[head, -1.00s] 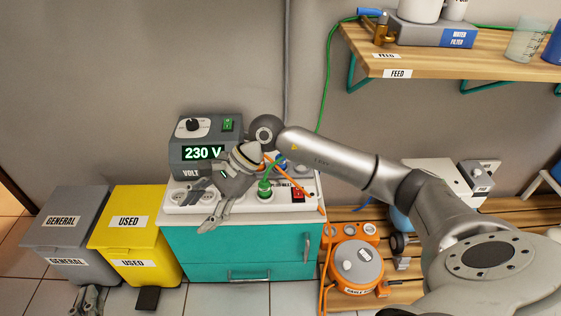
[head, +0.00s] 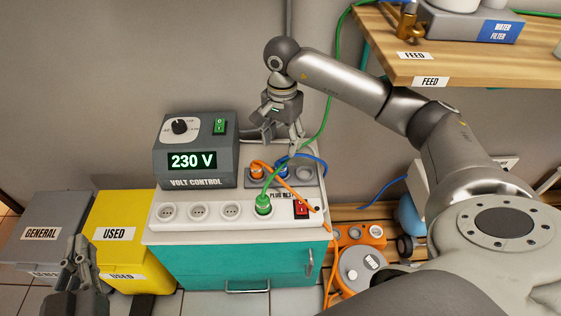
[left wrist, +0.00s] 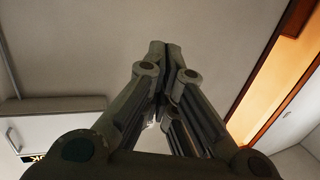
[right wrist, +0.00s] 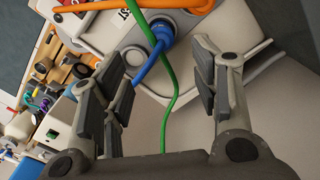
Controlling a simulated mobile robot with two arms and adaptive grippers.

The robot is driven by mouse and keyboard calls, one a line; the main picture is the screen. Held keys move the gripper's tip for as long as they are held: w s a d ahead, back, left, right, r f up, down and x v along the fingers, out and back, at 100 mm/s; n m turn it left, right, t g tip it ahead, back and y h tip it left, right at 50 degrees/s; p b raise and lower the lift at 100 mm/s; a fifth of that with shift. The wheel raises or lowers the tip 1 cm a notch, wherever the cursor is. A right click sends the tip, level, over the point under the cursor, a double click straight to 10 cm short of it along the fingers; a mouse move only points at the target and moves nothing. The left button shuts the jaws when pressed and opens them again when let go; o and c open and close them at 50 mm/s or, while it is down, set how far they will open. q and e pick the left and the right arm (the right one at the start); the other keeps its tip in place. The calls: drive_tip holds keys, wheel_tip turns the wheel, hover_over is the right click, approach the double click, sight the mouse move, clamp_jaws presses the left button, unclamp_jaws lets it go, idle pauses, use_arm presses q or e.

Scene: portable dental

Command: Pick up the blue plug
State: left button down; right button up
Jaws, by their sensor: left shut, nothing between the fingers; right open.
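The blue plug (head: 281,168) sits in the grey rear socket block on the cabinet, with its blue cord curving right. My right gripper (head: 282,142) is open, fingers down, just above it in the head view. In the right wrist view the blue plug (right wrist: 158,36) lies beyond the open fingers, between their lines, apart from them. The blue cord and a green cord cross the gap between the fingers (right wrist: 160,75). My left gripper (head: 77,245) is shut and empty at lower left, in front of the bins. Its closed fingers fill the left wrist view (left wrist: 165,50).
An orange plug (head: 257,169) stands close left of the blue one. A green plug (head: 263,205) is in the white front strip (head: 180,222), near a red switch (head: 301,209). The volt control box (head: 195,150) stands left. The wooden shelf (head: 455,68) is at upper right.

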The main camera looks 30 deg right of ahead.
sight(281, 161)
wheel_tip(281, 161, down, 4)
drive_tip(key=shift+s+a+f+b, duration=0.1)
drive_tip(key=shift+b, duration=0.4)
drive_tip(key=shift+f, duration=0.5)
wheel_tip(281, 161, down, 4)
drive_tip(key=shift+f+b, duration=0.25)
drive_tip(key=shift+b, duration=0.8)
drive_tip(key=shift+w+f, duration=0.15)
drive_tip(key=shift+w, duration=0.05)
use_arm(q)
drive_tip(key=s+r+t+h, duration=0.1)
drive_tip(key=s+r+t, duration=0.1)
drive_tip(key=r+t, duration=0.2)
drive_tip(key=s+r+t+h, duration=0.2)
drive_tip(key=r+t, duration=0.2)
drive_tip(key=r, duration=0.5)
drive_tip(key=shift+s+d+r+t, duration=0.25)
drive_tip(key=shift+s+d+t, duration=0.05)
drive_tip(key=shift+t, duration=0.1)
use_arm(e)
drive_tip(key=shift+c, duration=0.5)
drive_tip(key=c, duration=1.1)
use_arm(q)
drive_tip(key=shift+w, duration=0.1)
use_arm(e)
drive_tip(key=shift+r, duration=0.2)
